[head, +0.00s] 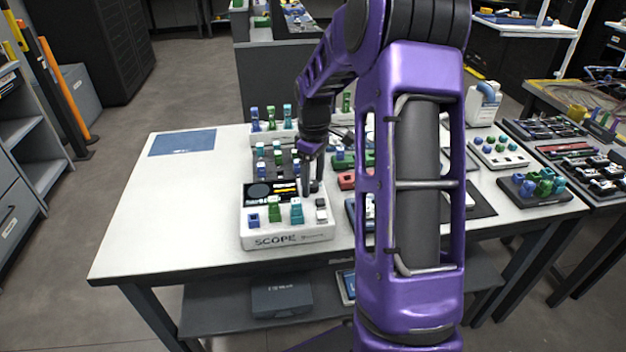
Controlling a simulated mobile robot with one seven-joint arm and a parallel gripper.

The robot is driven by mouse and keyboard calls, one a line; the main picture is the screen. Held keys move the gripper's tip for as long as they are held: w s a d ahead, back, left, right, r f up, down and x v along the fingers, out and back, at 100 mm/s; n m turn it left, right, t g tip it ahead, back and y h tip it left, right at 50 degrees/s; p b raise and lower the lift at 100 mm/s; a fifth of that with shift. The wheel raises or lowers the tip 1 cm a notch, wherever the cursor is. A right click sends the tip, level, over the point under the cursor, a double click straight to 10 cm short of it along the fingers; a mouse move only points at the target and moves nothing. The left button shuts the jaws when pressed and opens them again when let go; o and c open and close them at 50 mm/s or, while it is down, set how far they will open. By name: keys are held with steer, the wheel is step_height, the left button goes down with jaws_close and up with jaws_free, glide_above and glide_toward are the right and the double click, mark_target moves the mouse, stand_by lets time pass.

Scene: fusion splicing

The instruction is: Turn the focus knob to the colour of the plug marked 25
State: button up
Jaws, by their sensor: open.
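The white SCOPE box (287,237) stands near the front edge of the white table. It has a dark display (268,191) and a row of small blue, green and teal parts on its front. A small grey-and-white part (321,211) sits at the right of that row; I cannot tell whether it is the focus knob. My gripper (313,191) points down over the box's right side, just above that part. Its fingers are open and nothing shows between them. I cannot see whether they touch the part. No number 25 is legible on any plug.
Behind the box stand several blue, green and teal plugs (271,118) in a white holder. A blue mat (183,142) lies at the left; the table around it is clear. My purple arm hides much of the table's middle. A white block with coloured plugs (498,153) stands at the right.

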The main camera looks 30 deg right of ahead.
jaws_close()
steer(key=shift+r, duration=0.1)
stand_by(0.4)
steer(key=m+p, duration=0.2)
steer(key=m, duration=0.3)
steer(key=shift+m, duration=0.3)
steer(key=m+p, duration=0.1)
steer(key=m, duration=0.5)
stand_by(0.4)
jaws_free()
